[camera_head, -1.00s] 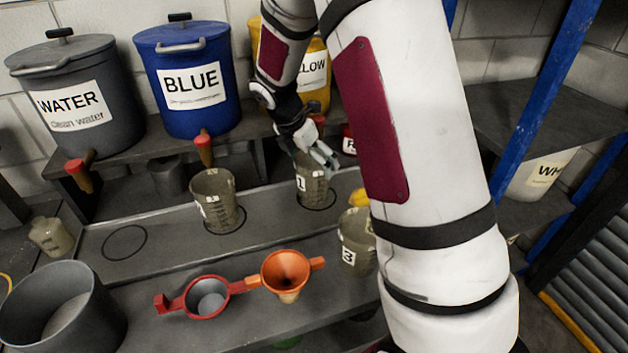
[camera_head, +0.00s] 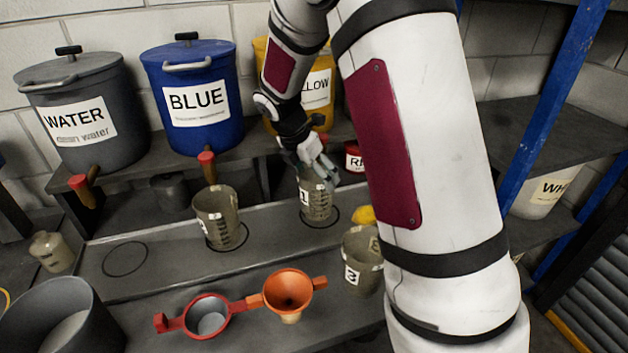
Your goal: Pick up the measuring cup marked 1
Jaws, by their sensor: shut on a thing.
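The measuring cup marked 1 (camera_head: 316,207) is a translucent greyish cup with scale marks, upright at its drawn circle on the grey bench. My gripper (camera_head: 322,178) is at its rim, shut on the cup's upper wall. The fingers cover part of the rim, and the label 1 shows just left of them. I cannot tell whether the cup's base is off the bench. A second cup (camera_head: 218,216) stands to the left on another circle. The cup marked 3 (camera_head: 361,262) stands in front to the right, partly beside my arm.
An orange funnel (camera_head: 288,292) and a red strainer (camera_head: 207,316) lie in front. A grey bucket (camera_head: 95,318) is at front left. The blue bucket (camera_head: 198,131) and water bucket (camera_head: 88,148) stand on the shelf behind, with taps over the bench. An empty circle (camera_head: 125,259) is at left.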

